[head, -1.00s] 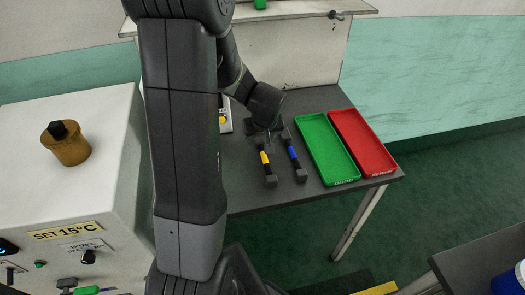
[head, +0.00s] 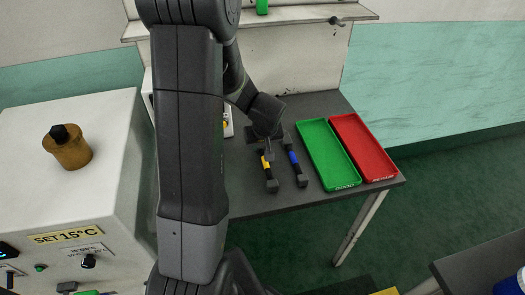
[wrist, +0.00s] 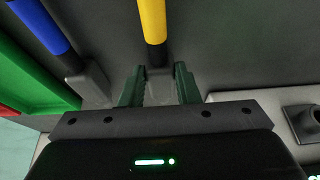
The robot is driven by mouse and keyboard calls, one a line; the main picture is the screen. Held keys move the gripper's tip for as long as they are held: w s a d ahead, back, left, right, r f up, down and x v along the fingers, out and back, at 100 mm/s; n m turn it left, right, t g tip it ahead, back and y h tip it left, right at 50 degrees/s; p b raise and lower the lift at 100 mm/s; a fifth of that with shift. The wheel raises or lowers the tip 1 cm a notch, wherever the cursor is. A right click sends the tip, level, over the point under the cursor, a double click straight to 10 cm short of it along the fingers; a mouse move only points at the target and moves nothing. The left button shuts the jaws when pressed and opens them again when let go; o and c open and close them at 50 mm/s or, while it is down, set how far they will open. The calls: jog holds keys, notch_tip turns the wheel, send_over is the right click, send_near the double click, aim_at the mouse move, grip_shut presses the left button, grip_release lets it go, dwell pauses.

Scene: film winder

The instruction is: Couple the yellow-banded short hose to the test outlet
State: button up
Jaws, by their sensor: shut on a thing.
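The yellow-banded short hose (head: 266,166) lies on the dark table, its near end block toward the table's front edge. In the wrist view its yellow band (wrist: 152,22) runs up from a grey end piece. My gripper (wrist: 159,86) is shut on that grey end, one green-tinted finger on each side. In the head view my gripper (head: 266,139) is at the far end of the hose and partly hidden by my arm. I cannot make out an outlet labelled as the test outlet in these views.
A blue-banded hose (head: 294,162) lies close to the right. Beyond it are a green tray (head: 327,155) and a red tray (head: 363,147). A white cabinet (head: 110,120) with a brown cylinder (head: 68,147) on top stands at left. A dark fitting (wrist: 306,120) shows at right in the wrist view.

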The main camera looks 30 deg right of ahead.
aim_at(261, 147)
notch_tip(261, 147, up, 10)
dwell(0.5)
jog(key=o, duration=0.4)
jog(key=shift+c, duration=0.2)
jog(key=c, duration=0.3)
